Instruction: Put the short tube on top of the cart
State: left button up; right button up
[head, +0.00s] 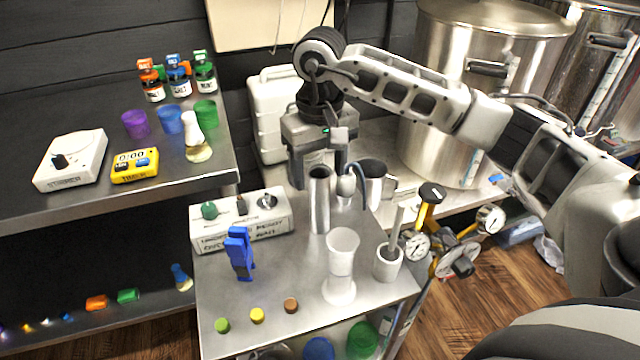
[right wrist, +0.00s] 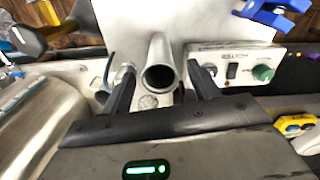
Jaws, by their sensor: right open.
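A steel tube (head: 320,200), which looks like the short tube, stands upright near the back of the cart top (head: 285,275). In the right wrist view the tube (right wrist: 160,68) shows its open round mouth between my fingers. My right gripper (head: 319,178) is open, pointing down around the upper end of the tube; I cannot tell whether a finger touches it. The right wrist view shows both fingers (right wrist: 163,82) apart, with a gap on each side of the tube. My left gripper is not in view.
Small coloured discs (head: 257,314) lie at the cart's front. A shelf (head: 100,195) stands left; large kettles (head: 450,90) stand behind.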

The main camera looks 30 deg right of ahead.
notch_tip(320, 180, up, 8)
jog(key=shift+f, duration=0.1)
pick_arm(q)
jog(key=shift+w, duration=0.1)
pick_arm(e)
jog(key=shift+f, duration=0.55)
notch_tip(320, 180, down, 11)
jog(key=shift+s+r+p, duration=0.1)
jog(key=shift+p, duration=0.25)
jog(key=shift+r, duration=1.55)
